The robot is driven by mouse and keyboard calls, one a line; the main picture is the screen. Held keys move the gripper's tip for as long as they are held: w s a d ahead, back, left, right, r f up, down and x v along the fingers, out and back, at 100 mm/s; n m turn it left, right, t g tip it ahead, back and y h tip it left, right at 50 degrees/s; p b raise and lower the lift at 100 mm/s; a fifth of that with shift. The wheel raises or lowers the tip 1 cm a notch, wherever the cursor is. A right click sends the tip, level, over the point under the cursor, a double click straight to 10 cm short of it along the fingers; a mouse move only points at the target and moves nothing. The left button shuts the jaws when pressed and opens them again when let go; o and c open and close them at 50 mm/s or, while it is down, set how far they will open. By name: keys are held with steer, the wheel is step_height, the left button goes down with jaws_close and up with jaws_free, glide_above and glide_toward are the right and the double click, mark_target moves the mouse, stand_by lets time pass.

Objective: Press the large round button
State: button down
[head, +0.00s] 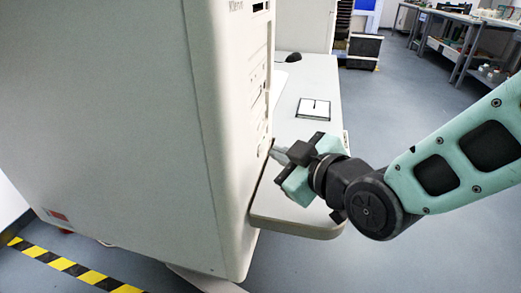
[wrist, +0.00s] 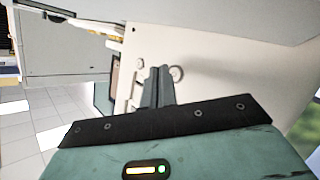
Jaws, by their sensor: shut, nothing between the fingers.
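The large pale machine (head: 115,120) fills the left of the head view, and its front panel (head: 245,100) faces right. In the wrist view a round button (wrist: 177,73) shows on the pale panel, just right of my fingertips. A smaller round spot (wrist: 140,64) lies left of them. My gripper (head: 276,152) is shut and empty, its fingertips close to the lower front panel. It also shows in the wrist view (wrist: 158,72), fingers together, pointing at the panel beside the round button. I cannot tell whether the tips touch the panel. In the head view the button cannot be made out.
A pale shelf (head: 300,215) juts out below the panel, under my gripper. A white square with a black edge (head: 313,108) lies on it farther back. Benches (head: 450,40) stand at the far right. The floor (head: 400,110) to the right is clear.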

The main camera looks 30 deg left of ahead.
steer(key=shift+a, duration=0.1)
stand_by(0.3)
steer(key=shift+s+a, duration=0.1)
steer(key=shift+a, duration=0.2)
steer(key=shift+s+a+b, duration=0.1)
steer(key=shift+a+b, duration=0.2)
steer(key=shift+a, duration=0.05)
stand_by(0.5)
stand_by(0.4)
steer(key=shift+d, duration=0.75)
steer(key=shift+w, duration=0.2)
steer(key=shift+w+d, duration=0.2)
steer(key=shift+d, duration=0.6)
steer(key=shift+w+d, duration=0.15)
steer(key=shift+d, duration=0.7)
steer(key=shift+w+d, duration=0.2)
steer(key=shift+d, duration=0.6)
